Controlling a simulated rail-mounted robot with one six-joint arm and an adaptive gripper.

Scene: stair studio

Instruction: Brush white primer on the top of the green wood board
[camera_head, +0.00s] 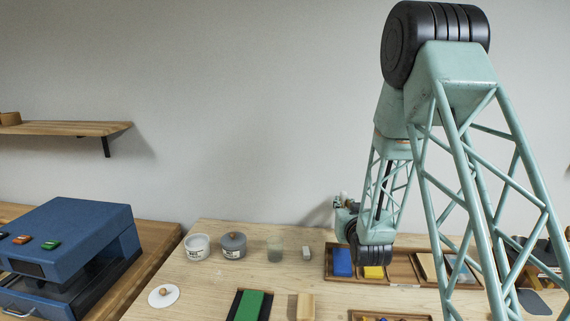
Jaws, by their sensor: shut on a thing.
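The green board (249,306) lies near the front edge of the picture on a dark base, its near end cut off. An open white pot (197,249) with a label and pale contents stands at the back left of the table. A white lid with a wooden knob (163,296) lies in front of it. My gripper (344,207) shows only as a small part behind my dark wrist joint, above the back edge of the tray, away from the board. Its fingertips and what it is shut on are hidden. No brush can be made out.
A grey-lidded pot (233,246), a glass jar (274,251) and a small pale block (306,253) stand along the back. A wooden tray (405,281) holds blue and yellow blocks. A wood block (305,307) is right of the board. A blue machine (75,240) stands left.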

